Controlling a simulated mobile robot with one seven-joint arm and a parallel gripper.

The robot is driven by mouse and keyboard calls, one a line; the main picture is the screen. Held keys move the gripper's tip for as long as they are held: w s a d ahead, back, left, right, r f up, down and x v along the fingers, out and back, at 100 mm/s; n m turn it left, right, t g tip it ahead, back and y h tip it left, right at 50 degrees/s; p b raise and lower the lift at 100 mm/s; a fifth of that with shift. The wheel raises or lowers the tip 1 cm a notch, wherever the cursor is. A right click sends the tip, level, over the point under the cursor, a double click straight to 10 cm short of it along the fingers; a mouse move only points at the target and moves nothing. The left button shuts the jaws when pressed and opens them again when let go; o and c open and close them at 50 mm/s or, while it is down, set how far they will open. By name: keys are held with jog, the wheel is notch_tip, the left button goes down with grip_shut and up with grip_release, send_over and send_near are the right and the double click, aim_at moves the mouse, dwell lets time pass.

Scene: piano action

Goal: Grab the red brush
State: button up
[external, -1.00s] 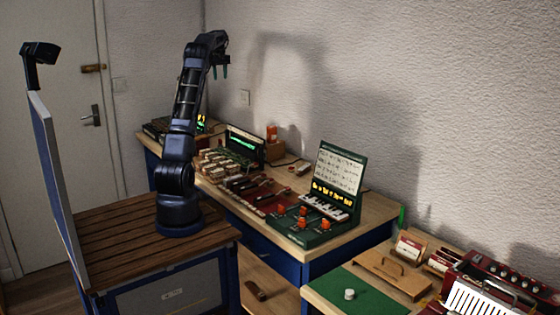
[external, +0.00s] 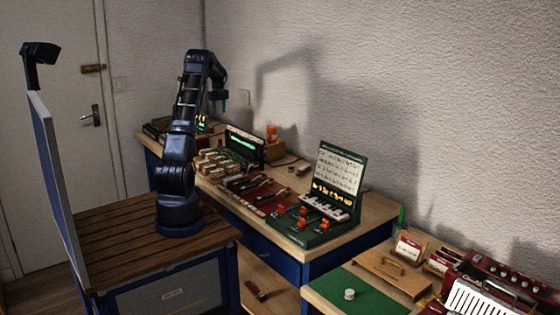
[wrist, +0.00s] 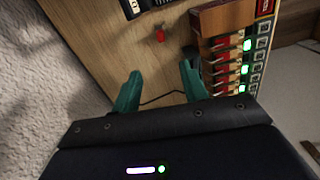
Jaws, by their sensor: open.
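My gripper (external: 218,104) is open and empty, pointing down above the far left part of the workbench (external: 378,213). In the wrist view, its two green fingers (wrist: 160,78) stand apart over bare wood, with a thin dark line between them. A small red object (wrist: 160,36) lies on the wood beyond the fingertips, apart from them. It is too small to tell whether it is the red brush. I cannot pick out the red brush with certainty in the external view.
A rack with green lights (wrist: 247,71) stands right of the fingers in the wrist view. The textured wall (wrist: 45,100) is close on the left. Externally, a green case (external: 340,190), a red mat with tools (external: 268,204) and an orange bottle (external: 271,133) stand on the bench.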

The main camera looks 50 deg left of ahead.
aim_at(220, 143)
notch_tip(220, 143, down, 21)
jog(key=shift+f, duration=0.1)
dwell(0.5)
grip_shut()
